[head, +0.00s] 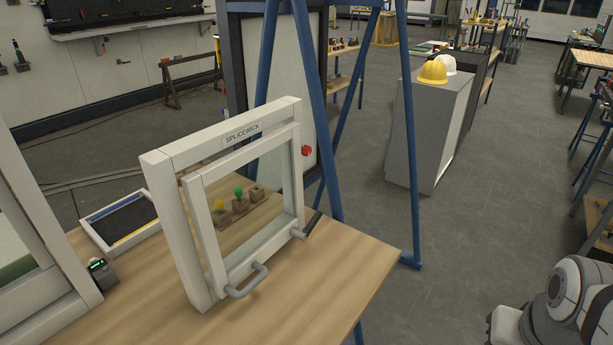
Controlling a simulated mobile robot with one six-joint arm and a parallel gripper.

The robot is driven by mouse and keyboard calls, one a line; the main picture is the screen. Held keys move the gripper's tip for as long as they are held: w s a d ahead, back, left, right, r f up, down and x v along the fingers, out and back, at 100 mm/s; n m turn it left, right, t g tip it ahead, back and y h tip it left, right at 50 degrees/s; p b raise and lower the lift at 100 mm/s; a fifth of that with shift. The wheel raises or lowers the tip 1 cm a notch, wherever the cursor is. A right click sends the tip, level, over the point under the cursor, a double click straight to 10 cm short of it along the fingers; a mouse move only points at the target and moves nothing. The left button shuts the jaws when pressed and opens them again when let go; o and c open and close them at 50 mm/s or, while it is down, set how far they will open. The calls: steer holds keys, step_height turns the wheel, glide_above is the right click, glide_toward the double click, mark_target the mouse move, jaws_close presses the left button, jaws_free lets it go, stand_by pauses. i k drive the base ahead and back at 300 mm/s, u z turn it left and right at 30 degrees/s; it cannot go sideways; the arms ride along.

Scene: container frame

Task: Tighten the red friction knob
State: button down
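The red friction knob (305,150) shows in the head view as a small red piece at the right upright of a white frame (168,190). I cannot tell from here how tight it sits. The frame stands upright on a wooden table and carries a label reading SPLICEWICK. An inner white sash (205,235) is set in it, with a grey bar handle (248,282) at its lower edge. A dark lever (313,223) sticks out at the lower right corner. My gripper is not in view; only part of my arm shows at the lower right, well apart from the knob.
The wooden table (335,275) has bare room right of the frame. Wooden blocks with yellow and green tops (239,204) stand behind the sash. A tray (100,234) and small device (100,270) lie left. Blue stand legs (312,100) rise behind the knob.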

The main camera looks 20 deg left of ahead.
mark_target(305, 151)
steer(key=u, duration=1.25)
steer(key=k, duration=0.7)
steer(key=u, duration=0.3)
steer(key=i, duration=0.5)
steer(key=u, duration=0.05)
